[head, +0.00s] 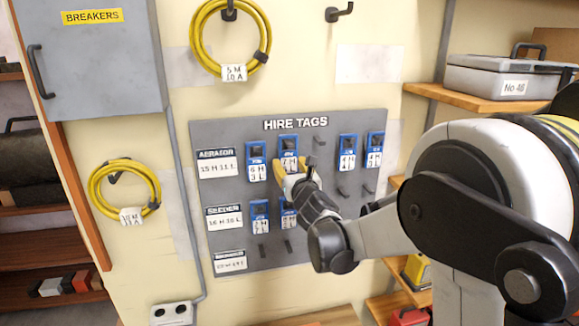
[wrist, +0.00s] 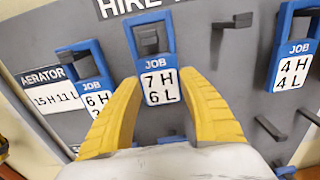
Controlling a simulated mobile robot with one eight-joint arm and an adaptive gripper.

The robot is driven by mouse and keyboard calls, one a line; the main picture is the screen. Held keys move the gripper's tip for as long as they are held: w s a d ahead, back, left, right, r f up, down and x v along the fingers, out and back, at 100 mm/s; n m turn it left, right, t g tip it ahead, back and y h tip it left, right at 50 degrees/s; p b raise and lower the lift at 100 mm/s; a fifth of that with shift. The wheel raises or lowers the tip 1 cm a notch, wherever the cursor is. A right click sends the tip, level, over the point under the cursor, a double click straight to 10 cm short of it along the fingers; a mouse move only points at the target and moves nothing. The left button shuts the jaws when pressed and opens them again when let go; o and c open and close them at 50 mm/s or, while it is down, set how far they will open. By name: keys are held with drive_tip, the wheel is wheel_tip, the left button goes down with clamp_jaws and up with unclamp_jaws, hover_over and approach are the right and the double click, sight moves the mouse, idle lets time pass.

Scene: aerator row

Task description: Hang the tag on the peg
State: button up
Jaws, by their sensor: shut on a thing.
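My gripper (head: 291,168) is at the grey HIRE TAGS board, its yellow fingers shut on a blue-and-white job tag (head: 289,149). In the wrist view the fingertips (wrist: 160,84) pinch the lower, white part of this tag (wrist: 161,92), marked 7 H 6 L. The tag hangs upright. A dark peg (wrist: 149,41) shows in its upper opening; I cannot tell whether the tag's weight rests on it. It is in the AERATOR row, right of the tag marked 6 H 3 L (head: 255,160). To the right is a bare peg (wrist: 235,20).
Tags marked 4 H 4 L (wrist: 297,68) and another (head: 375,149) hang farther right. Below, tags (head: 260,216) hang in the second row, and several bare pegs (head: 342,191) stick out. Yellow cable coils (head: 124,187) hang left. Shelves (head: 480,98) stand right.

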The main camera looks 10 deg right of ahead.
drive_tip(key=shift+r, duration=0.25)
drive_tip(key=s, duration=0.8)
drive_tip(key=shift+s, duration=0.35)
idle(0.9)
wheel_tip(320, 180, down, 23)
drive_tip(key=s+b, duration=0.1)
drive_tip(key=b, duration=1.1)
drive_tip(key=shift+s+r, duration=0.2)
drive_tip(key=shift+s, duration=0.1)
